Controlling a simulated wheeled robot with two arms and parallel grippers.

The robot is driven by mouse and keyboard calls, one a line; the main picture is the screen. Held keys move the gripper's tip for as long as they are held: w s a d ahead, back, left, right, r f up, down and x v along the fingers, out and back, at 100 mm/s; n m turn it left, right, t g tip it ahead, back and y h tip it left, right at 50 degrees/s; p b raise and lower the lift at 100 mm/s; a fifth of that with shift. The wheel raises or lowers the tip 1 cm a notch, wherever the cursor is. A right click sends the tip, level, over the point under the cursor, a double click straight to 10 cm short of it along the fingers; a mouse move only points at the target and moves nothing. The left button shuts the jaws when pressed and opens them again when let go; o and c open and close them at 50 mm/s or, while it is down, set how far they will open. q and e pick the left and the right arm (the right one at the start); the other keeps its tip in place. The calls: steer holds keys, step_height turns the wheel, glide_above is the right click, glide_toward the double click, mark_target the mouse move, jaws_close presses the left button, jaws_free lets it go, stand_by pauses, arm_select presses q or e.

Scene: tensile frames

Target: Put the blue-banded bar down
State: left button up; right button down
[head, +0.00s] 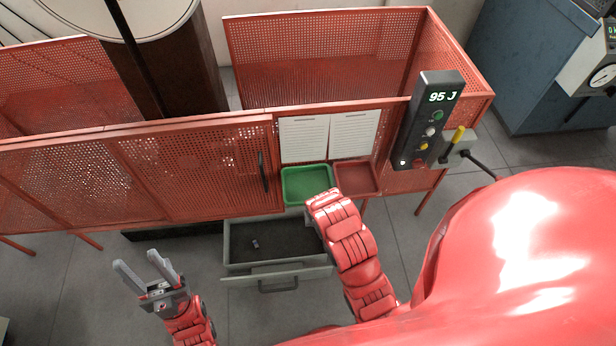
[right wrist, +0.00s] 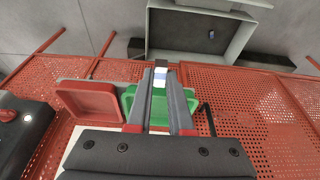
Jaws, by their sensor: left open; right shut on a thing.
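The blue-banded bar (right wrist: 160,73) is a small pale piece with a blue band, seen between the fingertips in the right wrist view. My right gripper (right wrist: 161,84) is shut on it, and the green tray (right wrist: 158,121) shows behind the fingers. In the head view my right forearm hides the gripper and the bar. The green tray (head: 307,184) hangs on the red mesh fence, left of a red tray (head: 357,178). My left gripper (head: 147,270) is open and empty, low at the left, away from the trays.
An open grey drawer (head: 280,270) below the trays holds a small dark piece (head: 255,243); it also shows in the right wrist view (right wrist: 210,34). A control box (head: 432,118) reading "95 J" stands right of the trays, beside a yellow-tipped lever (head: 457,138). White sheets (head: 303,138) hang above.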

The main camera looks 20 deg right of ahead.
steer(key=shift+w+d+r, duration=0.15)
steer(key=shift+w+d, duration=0.05)
steer(key=shift+w, duration=0.15)
steer(key=w+d+b, duration=0.2)
steer(key=w, duration=0.2)
steer(key=p, duration=0.1)
glide_above(316, 186)
steer(key=s, duration=0.1)
steer(key=shift+s+a+f, duration=0.1)
steer(key=shift+a+f, duration=0.05)
steer(key=shift+f, duration=2.35)
steer(key=shift+f, duration=0.1)
steer(key=c, duration=0.8)
jaws_free()
